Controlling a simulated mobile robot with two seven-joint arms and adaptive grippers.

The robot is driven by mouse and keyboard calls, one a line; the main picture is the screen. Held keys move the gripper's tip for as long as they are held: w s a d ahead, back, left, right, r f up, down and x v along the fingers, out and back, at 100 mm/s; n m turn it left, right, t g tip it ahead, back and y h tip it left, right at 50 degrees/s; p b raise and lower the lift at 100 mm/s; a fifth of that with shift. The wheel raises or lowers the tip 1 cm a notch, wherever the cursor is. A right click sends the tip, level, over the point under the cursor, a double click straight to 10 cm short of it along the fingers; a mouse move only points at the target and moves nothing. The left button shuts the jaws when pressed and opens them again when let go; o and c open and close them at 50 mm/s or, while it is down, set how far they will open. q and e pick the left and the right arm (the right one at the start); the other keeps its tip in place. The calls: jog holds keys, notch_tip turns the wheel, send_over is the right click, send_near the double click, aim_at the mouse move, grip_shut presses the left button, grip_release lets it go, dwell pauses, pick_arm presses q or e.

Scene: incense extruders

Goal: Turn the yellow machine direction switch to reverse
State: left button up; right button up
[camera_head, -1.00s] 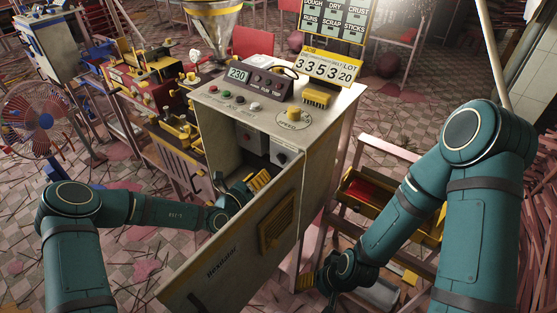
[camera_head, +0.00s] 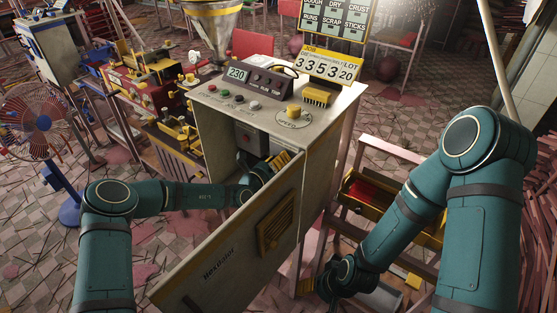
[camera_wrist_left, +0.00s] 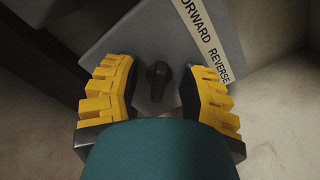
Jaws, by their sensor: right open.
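The direction switch (camera_wrist_left: 157,78) is a dark knob on a grey plate (camera_wrist_left: 150,40) inside the cabinet. A white label (camera_wrist_left: 207,40) beside it reads FORWARD and REVERSE. My left gripper (camera_wrist_left: 160,88) has its yellow fingers apart, one on each side of the knob, with gaps between. In the head view my left gripper (camera_head: 279,161) reaches into the open cabinet (camera_head: 225,140), and the switch is hidden there. The knob's pointing direction is hard to tell. My right gripper (camera_head: 308,284) is open and empty, low on the right side of the cabinet.
The open cabinet door (camera_head: 235,245) stands between my arms, close to my left forearm. A control panel with buttons (camera_head: 240,99) and a job sign (camera_head: 328,67) tops the cabinet. A yellow tray (camera_head: 385,205) stands right. A fan (camera_head: 30,125) stands far left.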

pick_arm(q)
grip_shut()
